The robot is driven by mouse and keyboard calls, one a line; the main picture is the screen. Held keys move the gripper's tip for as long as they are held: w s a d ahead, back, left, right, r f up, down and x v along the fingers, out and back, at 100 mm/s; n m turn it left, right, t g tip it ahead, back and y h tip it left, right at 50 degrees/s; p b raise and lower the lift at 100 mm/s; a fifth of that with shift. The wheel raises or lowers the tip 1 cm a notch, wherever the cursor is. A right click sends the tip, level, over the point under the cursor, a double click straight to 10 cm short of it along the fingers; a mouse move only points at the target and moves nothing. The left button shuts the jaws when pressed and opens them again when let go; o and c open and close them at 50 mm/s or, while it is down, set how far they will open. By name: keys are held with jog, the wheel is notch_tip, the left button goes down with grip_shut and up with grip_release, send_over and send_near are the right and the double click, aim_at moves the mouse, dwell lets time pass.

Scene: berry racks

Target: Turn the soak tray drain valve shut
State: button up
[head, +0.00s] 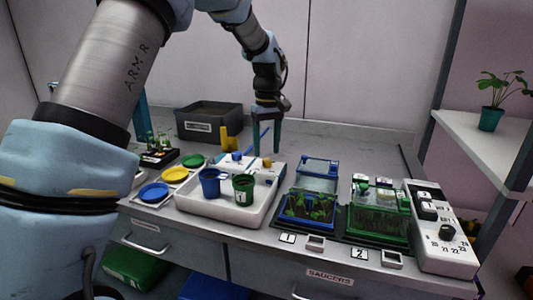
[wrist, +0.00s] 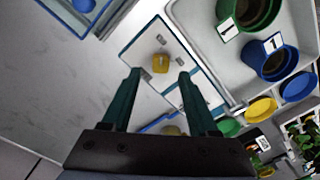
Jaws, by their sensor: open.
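The white soak tray (head: 222,213) stands on the bench with a blue pot (head: 209,182) and a green pot (head: 243,188) in it. My gripper (head: 267,152) points down above the tray's back ledge, its two dark green fingers apart and empty. In the wrist view, a yellow knob (wrist: 160,63), which looks like the drain valve, sits on a white blue-edged panel beside the tray (wrist: 222,72). It shows just beyond and between my fingertips (wrist: 160,76), apart from them. Small grey pegs flank the knob. Its exact turn position is hard to tell.
Blue, yellow and green saucers (head: 175,175) lie left of the tray. A dark grey bin (head: 208,122) and a yellow post (head: 228,138) stand behind. Two planted boxes (head: 310,212) (head: 379,222) and a white control box (head: 445,254) stand right. The back-right bench is clear.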

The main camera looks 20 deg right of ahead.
aim_at(267, 163)
jog(key=shift+f, duration=1.5)
jog(key=shift+a, duration=0.1)
grip_shut()
